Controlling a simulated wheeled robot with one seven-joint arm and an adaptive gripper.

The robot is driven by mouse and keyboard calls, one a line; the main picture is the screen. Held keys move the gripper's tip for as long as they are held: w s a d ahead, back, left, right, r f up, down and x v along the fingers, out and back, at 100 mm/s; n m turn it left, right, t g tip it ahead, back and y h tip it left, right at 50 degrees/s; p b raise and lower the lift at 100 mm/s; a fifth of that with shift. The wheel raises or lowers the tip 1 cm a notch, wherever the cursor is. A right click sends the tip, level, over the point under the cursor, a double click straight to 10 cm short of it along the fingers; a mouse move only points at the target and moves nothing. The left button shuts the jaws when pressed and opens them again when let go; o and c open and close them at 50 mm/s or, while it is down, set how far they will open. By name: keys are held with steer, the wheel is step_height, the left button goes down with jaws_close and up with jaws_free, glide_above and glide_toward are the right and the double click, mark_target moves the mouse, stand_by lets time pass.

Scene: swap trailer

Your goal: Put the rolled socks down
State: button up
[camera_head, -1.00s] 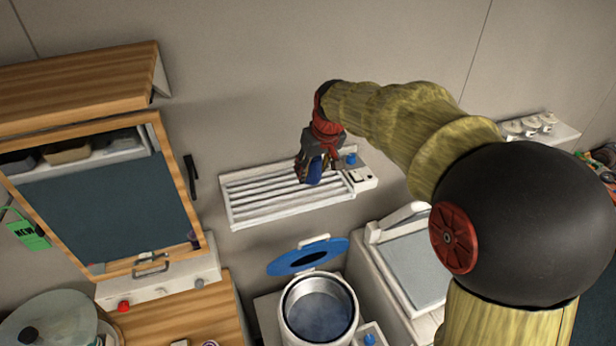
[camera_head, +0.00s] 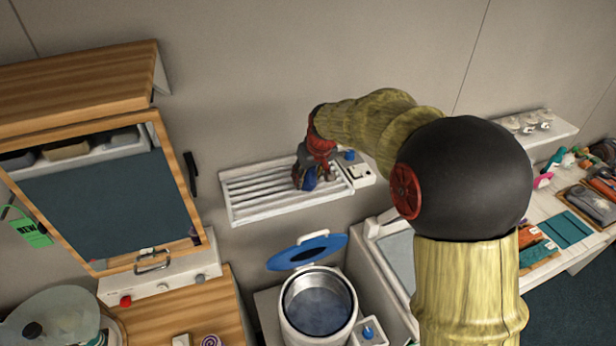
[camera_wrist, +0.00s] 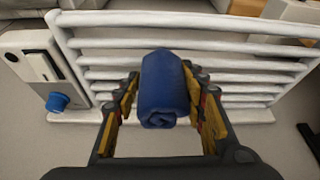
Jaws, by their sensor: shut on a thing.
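The rolled socks (camera_wrist: 165,88) are a dark blue roll between my gripper's fingers in the wrist view. They also show as a small blue patch in the head view (camera_head: 308,181). My gripper (camera_wrist: 163,100) is shut on them, with a yellow-padded finger on each side. In the head view my gripper (camera_head: 310,172) is at the right part of a white slatted rack (camera_head: 250,192) on the wall. The slats (camera_wrist: 110,74) lie behind the roll in the wrist view. I cannot tell whether the roll touches them.
A white control box with a blue knob (camera_head: 349,155) adjoins the rack's right end. Below stands an open round tub (camera_head: 318,304) with a raised blue lid (camera_head: 307,251). A wood-framed cabinet (camera_head: 98,195) is at left. A cluttered counter (camera_head: 545,205) is at right.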

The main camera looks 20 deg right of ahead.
steer(key=o, duration=1.1)
steer(key=shift+f, duration=0.1)
steer(key=shift+s+r, duration=0.1)
steer(key=shift+r, duration=0.45)
steer(key=b+v, duration=0.1)
steer(key=v, duration=0.9)
steer(key=s+a+r, duration=0.3)
steer(key=s+r, duration=0.1)
steer(key=s, duration=0.5)
steer(key=shift+m+t, duration=0.5)
steer(key=s+a+f, duration=0.1)
steer(key=s, duration=0.6)
steer(key=s+a+f, duration=0.1)
steer(key=s+f, duration=0.1)
steer(key=s, duration=0.5)
steer(key=s+a+f, duration=0.1)
steer(key=s+f, duration=0.1)
steer(key=s, duration=0.6)
steer(key=shift+f, duration=0.1)
